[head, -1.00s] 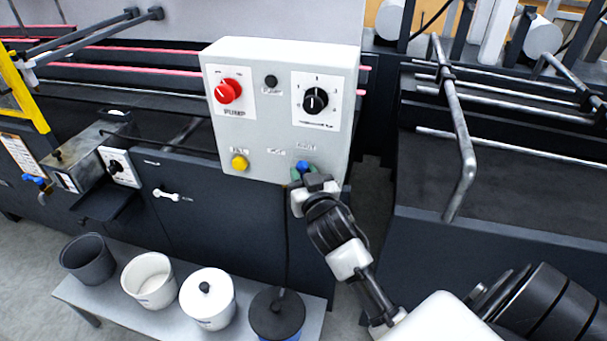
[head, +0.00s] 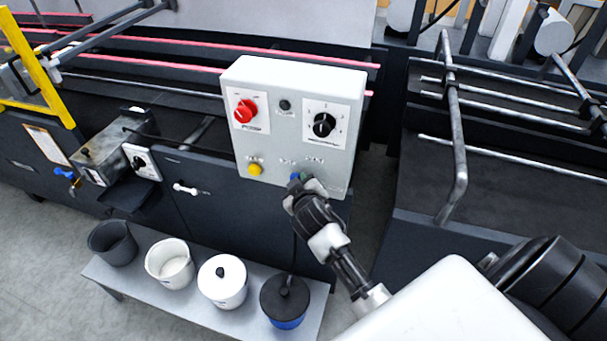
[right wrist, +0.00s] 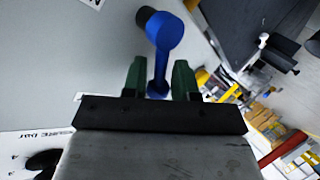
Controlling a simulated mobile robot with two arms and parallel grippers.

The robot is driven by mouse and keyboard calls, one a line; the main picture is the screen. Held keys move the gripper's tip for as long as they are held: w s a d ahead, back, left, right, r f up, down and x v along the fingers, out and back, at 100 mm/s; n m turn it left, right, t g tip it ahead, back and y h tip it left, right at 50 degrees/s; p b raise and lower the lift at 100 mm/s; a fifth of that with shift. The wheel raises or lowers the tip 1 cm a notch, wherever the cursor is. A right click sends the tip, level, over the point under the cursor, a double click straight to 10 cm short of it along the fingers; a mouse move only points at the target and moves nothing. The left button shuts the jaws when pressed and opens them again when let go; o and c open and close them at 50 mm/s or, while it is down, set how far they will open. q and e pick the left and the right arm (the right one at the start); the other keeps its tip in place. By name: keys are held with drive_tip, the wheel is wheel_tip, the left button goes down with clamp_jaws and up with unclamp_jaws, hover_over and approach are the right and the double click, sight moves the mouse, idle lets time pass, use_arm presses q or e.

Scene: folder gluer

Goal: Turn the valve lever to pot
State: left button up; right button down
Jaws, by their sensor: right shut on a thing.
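The blue valve lever (head: 295,177) is at the lower right of the grey control box (head: 345,120), mostly hidden by my right gripper (head: 302,185) in the head view. The right wrist view shows the lever (right wrist: 164,42) with a round blue hub and a narrow arm running down between the green fingertips of my right gripper (right wrist: 160,80). The gripper is shut on the lever's arm. Small labels near the lever are too blurred to read. My left gripper is not in view.
The box also carries a red knob (head: 245,111), a black dial (head: 324,125) and a yellow button (head: 255,169). Several pots, including a white lidded pot (head: 222,284), stand on a low bench (head: 180,307) below. Metal rails (head: 455,140) are at the right.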

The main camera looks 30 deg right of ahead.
drive_tip(key=shift+w+a+f+n+g+p, duration=0.15)
drive_tip(key=shift+n+g+p, duration=0.15)
drive_tip(key=shift+n+p, duration=0.15)
idle(0.3)
drive_tip(key=c, duration=1.2)
unclamp_jaws()
drive_tip(key=b+v, duration=0.1)
drive_tip(key=v, duration=0.9)
drive_tip(key=shift+s+a, duration=0.3)
